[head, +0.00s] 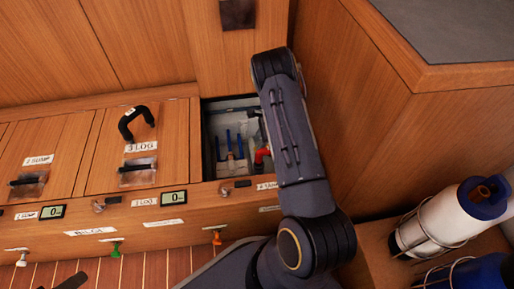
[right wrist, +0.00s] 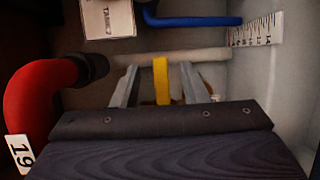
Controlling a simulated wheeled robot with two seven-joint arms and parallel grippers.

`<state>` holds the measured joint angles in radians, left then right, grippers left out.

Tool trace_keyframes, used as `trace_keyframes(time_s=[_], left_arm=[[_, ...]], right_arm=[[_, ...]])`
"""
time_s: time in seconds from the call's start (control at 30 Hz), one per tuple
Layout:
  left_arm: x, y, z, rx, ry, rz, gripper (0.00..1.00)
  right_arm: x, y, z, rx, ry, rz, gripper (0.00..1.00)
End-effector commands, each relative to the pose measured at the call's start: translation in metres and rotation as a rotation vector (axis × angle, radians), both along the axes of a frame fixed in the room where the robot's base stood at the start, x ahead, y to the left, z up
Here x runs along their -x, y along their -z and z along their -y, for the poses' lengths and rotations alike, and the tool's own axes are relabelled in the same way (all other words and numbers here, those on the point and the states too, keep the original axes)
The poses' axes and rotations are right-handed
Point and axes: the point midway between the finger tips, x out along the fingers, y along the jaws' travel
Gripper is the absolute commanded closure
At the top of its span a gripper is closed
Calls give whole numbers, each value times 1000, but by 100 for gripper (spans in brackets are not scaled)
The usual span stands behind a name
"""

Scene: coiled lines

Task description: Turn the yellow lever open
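The yellow lever (right wrist: 161,80) stands upright in the middle of the right wrist view, in front of a pale pipe. My right gripper (right wrist: 160,86) is open, with one grey finger on each side of the lever. A gap shows between the lever and each finger. In the head view my right arm reaches over an open compartment (head: 210,160), and its forearm hides the gripper and the lever there. My left gripper cannot be made out in the head view.
A red hose (right wrist: 38,100) tagged 19 curves close on the left in the right wrist view. A blue pipe (right wrist: 195,21) and a ruler strip (right wrist: 255,31) are behind. Compartment walls are close on the right. Closed hatches (head: 112,160) lie left, a wooden cabinet (head: 365,110) right.

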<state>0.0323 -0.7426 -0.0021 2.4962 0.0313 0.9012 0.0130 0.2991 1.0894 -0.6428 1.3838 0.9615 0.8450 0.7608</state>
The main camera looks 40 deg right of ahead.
Motion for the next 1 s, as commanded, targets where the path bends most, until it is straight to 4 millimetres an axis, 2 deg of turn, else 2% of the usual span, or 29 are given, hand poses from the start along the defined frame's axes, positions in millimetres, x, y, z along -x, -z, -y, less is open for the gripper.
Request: trace_keyframes(time_s=[0.03,0.2,0.53,0.83,1.0], left_arm=[[0,7,0,0,0,0,32],[0,12,0,0,0,0,32],[0,12,0,0,0,0,32],[0,12,0,0,0,0,32],[0,12,0,0,0,0,32]], right_arm=[[-1,11,-3,0,-2,-2,60],[-4,24,-8,0,-1,0,60],[-5,26,-10,0,-2,0,60],[-5,26,-10,0,-2,0,99],[-5,26,-10,0,-2,0,100]])
